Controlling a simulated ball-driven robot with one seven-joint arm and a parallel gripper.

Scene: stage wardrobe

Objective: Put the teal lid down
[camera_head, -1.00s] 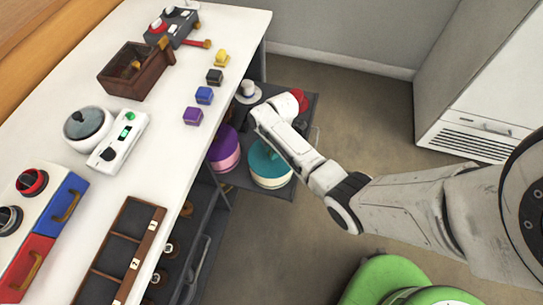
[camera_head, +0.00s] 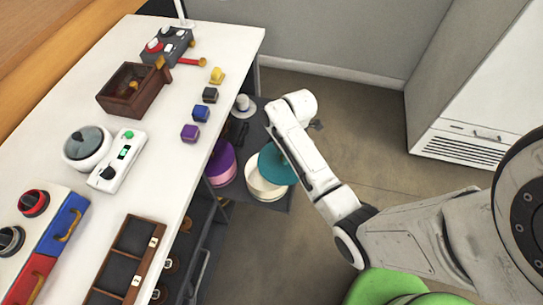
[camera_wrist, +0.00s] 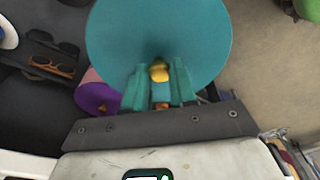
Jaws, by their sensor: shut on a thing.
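The teal lid (camera_head: 276,164) shows in the head view, shifted to the right of its round cream box (camera_head: 262,188), whose open top partly shows. In the wrist view the lid (camera_wrist: 120,30) is a wide teal disc with a yellow knob (camera_wrist: 159,72). My gripper (camera_wrist: 160,85) is shut on the lid at its knob. The lid is off the box and held in front of the fingers. In the head view my arm hides the gripper and part of the lid.
A purple round box (camera_head: 220,163) stands left of the cream box on a dark low shelf (camera_head: 280,204). A white hat (camera_head: 243,106) sits behind. The white table (camera_head: 170,185) lies left, with a wooden box (camera_head: 130,92) and small cubes. Floor (camera_head: 375,130) to the right is clear.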

